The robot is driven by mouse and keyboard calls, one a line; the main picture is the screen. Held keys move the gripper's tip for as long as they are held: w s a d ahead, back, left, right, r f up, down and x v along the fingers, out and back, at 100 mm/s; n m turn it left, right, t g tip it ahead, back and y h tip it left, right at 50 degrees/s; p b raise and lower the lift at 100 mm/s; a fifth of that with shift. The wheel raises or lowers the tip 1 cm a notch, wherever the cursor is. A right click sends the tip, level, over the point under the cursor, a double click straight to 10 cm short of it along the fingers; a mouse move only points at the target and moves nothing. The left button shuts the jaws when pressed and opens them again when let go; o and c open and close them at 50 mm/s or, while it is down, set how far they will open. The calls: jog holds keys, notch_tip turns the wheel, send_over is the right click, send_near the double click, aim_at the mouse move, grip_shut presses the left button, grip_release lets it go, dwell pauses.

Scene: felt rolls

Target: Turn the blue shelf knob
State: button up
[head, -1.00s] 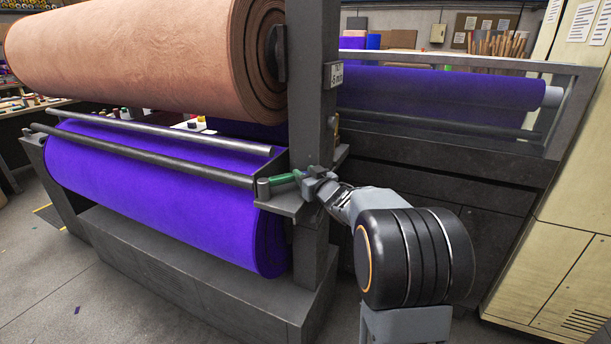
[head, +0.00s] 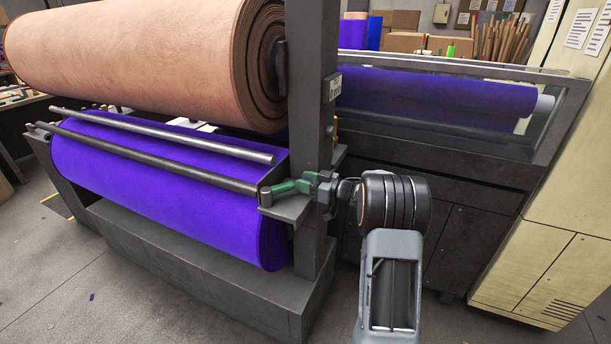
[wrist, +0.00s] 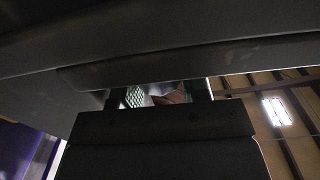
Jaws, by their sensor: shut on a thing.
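I see no blue knob in these frames. A green handle (head: 284,188) sits at the right end of the dark roll stand, on a small grey ledge beside the end of a steel bar. My gripper (head: 311,183) is at the right end of this green handle, shut on it. In the wrist view, the dark gripper parts fill most of the picture. Small patches of green (wrist: 136,96) show between them, and the grip itself is mostly hidden.
A purple felt roll (head: 165,190) lies left of the handle, below a large peach roll (head: 140,55). A dark upright post (head: 311,90) stands just behind my gripper. A cream cabinet (head: 545,230) is at the right. Open floor lies in front.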

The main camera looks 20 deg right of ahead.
jog(key=shift+n+g+y+p, duration=0.35)
jog(key=shift+n+g+y, duration=0.25)
jog(key=shift+g+y, duration=0.1)
jog(key=o, duration=0.7)
jog(key=shift+c, duration=0.2)
jog(key=shift+s+d, duration=0.1)
jog(key=v, duration=1.3)
jog(key=shift+s+d, duration=0.15)
jog(key=shift+s, duration=0.05)
